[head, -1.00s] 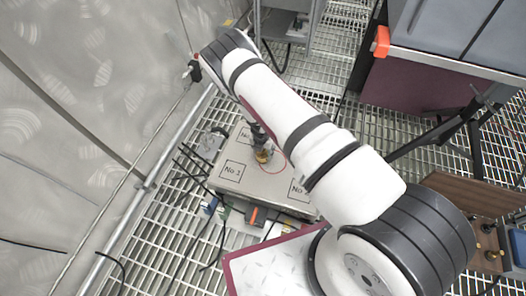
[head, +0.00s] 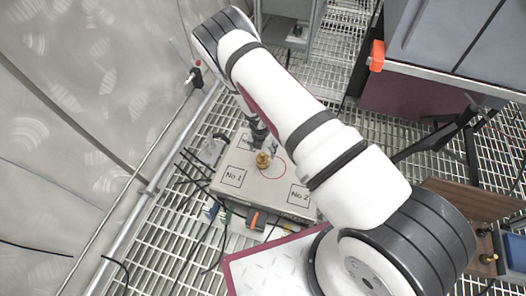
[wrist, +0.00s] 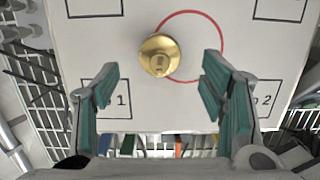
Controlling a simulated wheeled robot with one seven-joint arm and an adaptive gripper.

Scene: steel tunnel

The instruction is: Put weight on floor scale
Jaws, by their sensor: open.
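A small brass weight (head: 262,160) stands upright on the pale, flat-topped box (head: 240,195), which looks like the floor scale. The box top carries a red circle and numbered squares. In the wrist view the weight (wrist: 159,56) overlaps the left edge of the red circle, partly outside it. My gripper (wrist: 160,95) is open, its green-padded fingers spread to the left and right. The weight lies beyond the fingertips, roughly centred between them, and I see no contact. In the head view my gripper (head: 265,142) is just above and beside the weight, partly hidden by my arm.
Cables lie on the grating (head: 150,255) left of and in front of the box. A pipe and curved tunnel wall run along the left. A grey case on a dark-legged stand (head: 440,150) is at right. A brown wooden block (head: 470,200) with brass pieces is at lower right.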

